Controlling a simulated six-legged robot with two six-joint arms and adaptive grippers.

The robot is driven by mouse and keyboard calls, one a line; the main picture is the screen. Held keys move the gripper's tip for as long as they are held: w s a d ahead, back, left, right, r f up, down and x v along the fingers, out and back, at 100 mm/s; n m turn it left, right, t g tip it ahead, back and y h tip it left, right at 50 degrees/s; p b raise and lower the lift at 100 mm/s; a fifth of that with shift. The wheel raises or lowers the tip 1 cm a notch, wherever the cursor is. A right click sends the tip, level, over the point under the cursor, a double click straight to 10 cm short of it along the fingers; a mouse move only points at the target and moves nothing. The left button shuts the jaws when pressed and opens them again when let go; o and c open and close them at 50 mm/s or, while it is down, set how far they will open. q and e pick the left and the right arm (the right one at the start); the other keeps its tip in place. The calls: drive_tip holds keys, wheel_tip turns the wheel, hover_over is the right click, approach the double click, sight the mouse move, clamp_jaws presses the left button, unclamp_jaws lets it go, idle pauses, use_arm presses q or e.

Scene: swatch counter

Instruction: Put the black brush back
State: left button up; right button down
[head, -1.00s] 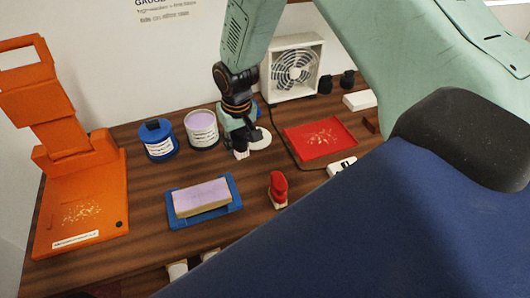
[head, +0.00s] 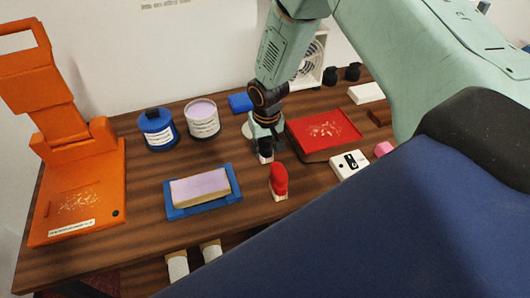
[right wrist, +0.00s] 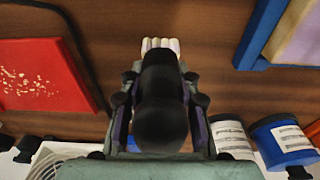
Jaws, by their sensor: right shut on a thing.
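My right gripper (head: 263,139) is shut on the black brush (head: 265,154) near the middle of the wooden counter. In the right wrist view, the black brush (right wrist: 160,105) sits between the fingers of my right gripper (right wrist: 160,88), its pale bristles pointing away from the palm. Whether the bristles touch the counter I cannot tell. My left gripper is not in view.
A red tray (head: 345,122) lies right of the gripper, and a white block with black marks (head: 350,165) in front of it. A blue tray (head: 235,190) with a lilac-topped block is front left. Two labelled tubs (head: 158,130) stand behind. An orange stand (head: 85,190) is far left.

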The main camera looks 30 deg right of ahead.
sight(265, 144)
drive_tip(key=shift+s+a+f, duration=0.1)
drive_tip(key=shift+s+f, duration=0.05)
drive_tip(key=shift+f, duration=0.8)
drive_tip(key=shift+w+f, duration=0.1)
drive_tip(key=shift+w, duration=0.1)
drive_tip(key=shift+f, duration=0.2)
drive_tip(key=c, duration=1.4)
unclamp_jaws()
drive_tip(key=o, duration=0.4)
drive_tip(key=shift+s+r, duration=0.1)
drive_tip(key=r, duration=0.4)
drive_tip(key=s+r, duration=0.1)
drive_tip(key=r, duration=0.7)
drive_tip(key=shift+s+a, duration=0.2)
